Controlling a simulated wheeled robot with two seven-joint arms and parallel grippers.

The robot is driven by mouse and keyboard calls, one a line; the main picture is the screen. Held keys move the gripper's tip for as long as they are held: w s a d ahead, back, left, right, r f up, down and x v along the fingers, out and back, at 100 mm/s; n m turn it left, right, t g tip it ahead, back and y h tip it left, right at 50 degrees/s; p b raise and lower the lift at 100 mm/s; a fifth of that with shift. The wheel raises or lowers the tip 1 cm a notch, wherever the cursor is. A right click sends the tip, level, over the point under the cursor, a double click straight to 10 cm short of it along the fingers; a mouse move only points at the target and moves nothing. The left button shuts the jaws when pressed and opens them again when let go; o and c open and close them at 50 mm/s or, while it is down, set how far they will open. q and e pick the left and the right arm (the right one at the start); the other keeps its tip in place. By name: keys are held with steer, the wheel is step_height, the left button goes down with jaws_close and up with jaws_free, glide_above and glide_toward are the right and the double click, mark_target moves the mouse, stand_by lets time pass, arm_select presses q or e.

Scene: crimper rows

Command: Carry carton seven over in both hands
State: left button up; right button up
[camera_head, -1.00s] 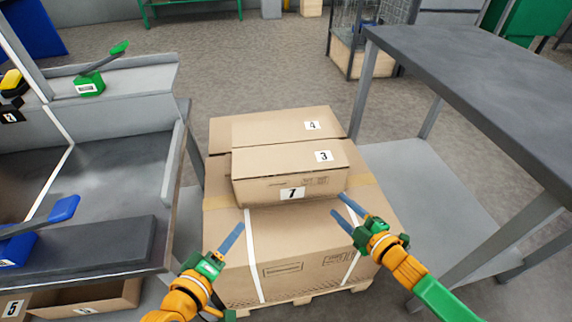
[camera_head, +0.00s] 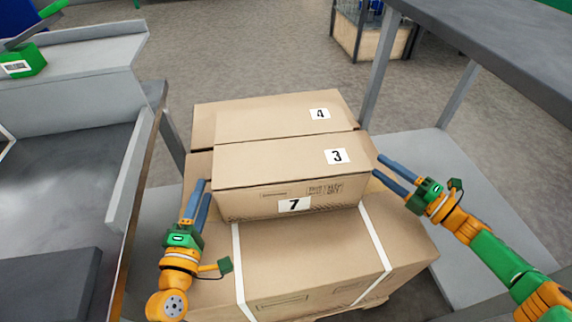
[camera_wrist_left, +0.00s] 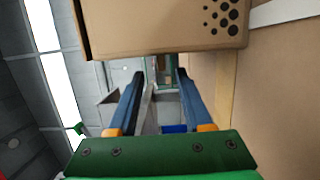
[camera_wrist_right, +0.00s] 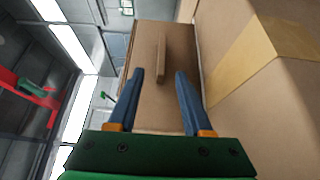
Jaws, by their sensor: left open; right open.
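Carton seven (camera_head: 250,200) is a brown box with a 7 label on its front face and a 3 label on its top. It lies on a larger strapped carton (camera_head: 305,258). My left gripper (camera_head: 202,187) is open beside its left end, with fingers pointing away from me. In the left wrist view a carton (camera_wrist_left: 160,30) lies just beyond and above the open fingers (camera_wrist_left: 153,72). My right gripper (camera_head: 377,166) is open at its right end. In the right wrist view a carton face with a raised strip (camera_wrist_right: 162,55) shows between the open fingers (camera_wrist_right: 159,74). Neither gripper clearly touches it.
A second carton (camera_head: 270,122) labelled 4 lies directly behind carton seven. A grey bench (camera_head: 70,190) stands close on the left. A tall grey table (camera_head: 500,50) with a low shelf (camera_head: 450,160) stands on the right. Open floor (camera_head: 220,60) lies behind the stack.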

mark_target(210, 171)
arm_select(q)
steer(key=shift+w+f, duration=0.15)
steer(key=shift+f, duration=0.15)
arm_select(e)
steer(key=shift+w+f, duration=0.15)
steer(key=shift+f, duration=0.15)
arm_select(q)
steer(key=shift+r, duration=0.25)
arm_select(e)
steer(key=shift+r, duration=0.25)
arm_select(q)
steer(key=w, duration=0.6)
steer(key=shift+w+d+f, duration=0.1)
steer(key=shift+w+d, duration=0.1)
steer(key=shift+w, duration=0.2)
arm_select(e)
steer(key=x, duration=0.7)
steer(key=shift+a, duration=0.1)
arm_select(q)
jaws_close()
arm_select(e)
jaws_close()
